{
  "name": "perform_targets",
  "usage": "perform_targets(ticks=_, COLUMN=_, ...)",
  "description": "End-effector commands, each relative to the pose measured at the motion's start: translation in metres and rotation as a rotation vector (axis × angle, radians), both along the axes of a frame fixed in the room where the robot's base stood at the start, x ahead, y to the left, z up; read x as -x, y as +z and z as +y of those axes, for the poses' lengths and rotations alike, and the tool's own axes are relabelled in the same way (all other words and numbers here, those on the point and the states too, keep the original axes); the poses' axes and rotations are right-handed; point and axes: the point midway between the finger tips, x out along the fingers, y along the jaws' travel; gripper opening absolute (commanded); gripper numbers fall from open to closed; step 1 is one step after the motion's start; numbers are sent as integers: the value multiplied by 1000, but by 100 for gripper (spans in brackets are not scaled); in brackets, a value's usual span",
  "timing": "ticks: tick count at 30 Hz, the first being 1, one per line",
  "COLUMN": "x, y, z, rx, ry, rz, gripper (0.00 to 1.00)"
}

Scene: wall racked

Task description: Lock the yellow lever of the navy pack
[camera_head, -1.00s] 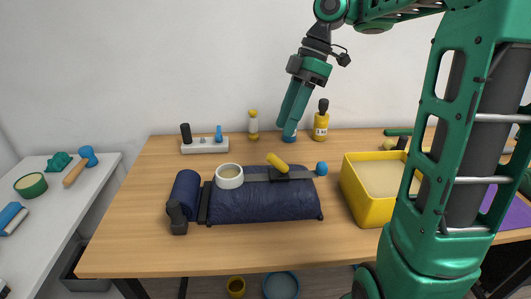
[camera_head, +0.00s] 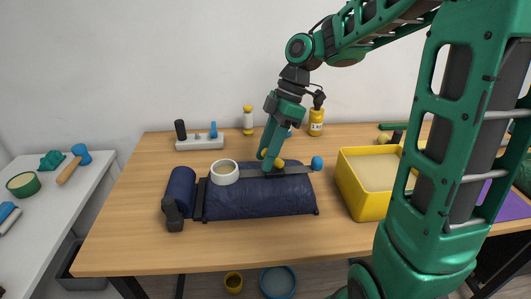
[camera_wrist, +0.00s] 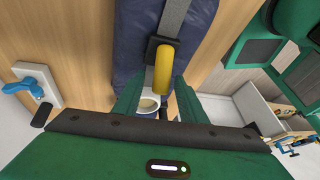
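The navy pack (camera_head: 258,202) lies on the wooden table, with a grey strap across its top. Its yellow lever (camera_head: 279,162) is on a dark buckle on that strap and is partly hidden behind my gripper (camera_head: 269,160) in the head view. In the wrist view the lever (camera_wrist: 163,68) stands out from the black buckle (camera_wrist: 154,46), and its free end lies between my fingers, closer to the right one. My gripper (camera_wrist: 155,95) is open, with its fingers apart. I cannot tell whether a finger touches the lever.
A cream-filled cup (camera_head: 225,172) stands at the pack's left end, near a navy roll (camera_head: 181,187) and a dark object (camera_head: 173,214). A blue ball (camera_head: 317,163) is right of the strap. A yellow bin (camera_head: 362,205) stands farther right. The front table strip is clear.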

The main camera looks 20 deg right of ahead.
Motion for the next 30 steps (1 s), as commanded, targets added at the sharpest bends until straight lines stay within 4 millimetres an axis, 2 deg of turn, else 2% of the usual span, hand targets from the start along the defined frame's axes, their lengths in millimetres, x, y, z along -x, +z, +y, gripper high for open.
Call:
perform_targets(ticks=7, x=0, y=-1, z=0, rx=0, ry=0, rz=0, gripper=38)
perform_targets(ticks=8, x=0, y=-1, z=0, rx=0, ry=-1, rz=0, gripper=33)
perform_targets(ticks=12, x=0, y=0, z=0, rx=0, ry=-1, rz=-1, gripper=0)
perform_targets(ticks=30, x=-3, y=-5, z=3, rx=123, ry=-6, rz=38, gripper=0)
